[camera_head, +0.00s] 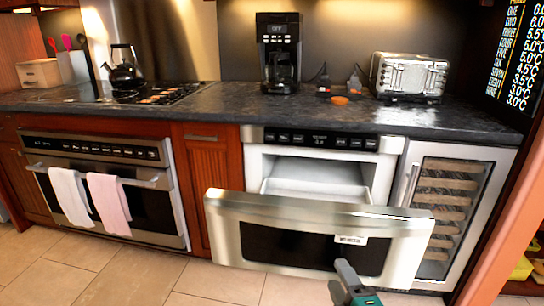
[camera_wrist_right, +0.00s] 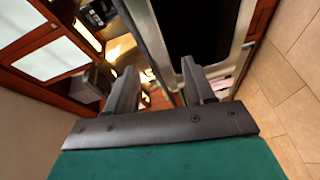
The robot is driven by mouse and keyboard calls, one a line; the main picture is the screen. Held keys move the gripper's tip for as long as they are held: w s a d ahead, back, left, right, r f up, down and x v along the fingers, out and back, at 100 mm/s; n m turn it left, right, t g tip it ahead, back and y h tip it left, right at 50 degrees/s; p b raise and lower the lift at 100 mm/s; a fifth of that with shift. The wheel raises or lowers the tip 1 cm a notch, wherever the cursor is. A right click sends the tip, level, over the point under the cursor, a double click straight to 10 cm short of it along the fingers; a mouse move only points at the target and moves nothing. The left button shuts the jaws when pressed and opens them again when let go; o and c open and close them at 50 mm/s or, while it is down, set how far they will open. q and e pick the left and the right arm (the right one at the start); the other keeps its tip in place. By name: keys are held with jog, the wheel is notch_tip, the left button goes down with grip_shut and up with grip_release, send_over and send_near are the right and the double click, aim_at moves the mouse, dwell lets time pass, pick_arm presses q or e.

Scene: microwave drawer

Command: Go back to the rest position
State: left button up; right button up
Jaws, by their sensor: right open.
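The microwave drawer (camera_head: 300,240) is pulled out below the dark counter, with its steel front tilted in the head view and its pale inside showing behind it. My right gripper (camera_head: 340,270) is in front of the lower right part of the drawer front, and I cannot tell from the head view whether it touches. In the right wrist view my right gripper (camera_wrist_right: 160,85) has its two dark fingers apart with nothing between them. The drawer's dark panel and steel edge (camera_wrist_right: 172,40) show just beyond the fingers there. My left gripper is not in view.
An oven (camera_head: 100,190) with two towels stands to the left and a wine cooler (camera_head: 450,205) to the right. The counter (camera_head: 220,112) holds a kettle (camera_head: 123,72), a coffee maker (camera_head: 279,55) and a toaster (camera_head: 409,75). Tiled floor (camera_head: 130,275) is clear at front left.

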pick_arm(q)
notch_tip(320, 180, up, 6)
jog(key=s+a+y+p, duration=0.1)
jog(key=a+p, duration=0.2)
jog(key=p, duration=0.6)
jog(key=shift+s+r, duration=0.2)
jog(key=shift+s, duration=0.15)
pick_arm(e)
jog(key=s+f+m+g, duration=0.3)
jog(key=s+m+g, duration=0.3)
jog(key=s+m, duration=0.9)
jog(key=shift+s+d+f, duration=0.2)
jog(key=shift+s+d, duration=0.15)
jog(key=shift+s, duration=0.25)
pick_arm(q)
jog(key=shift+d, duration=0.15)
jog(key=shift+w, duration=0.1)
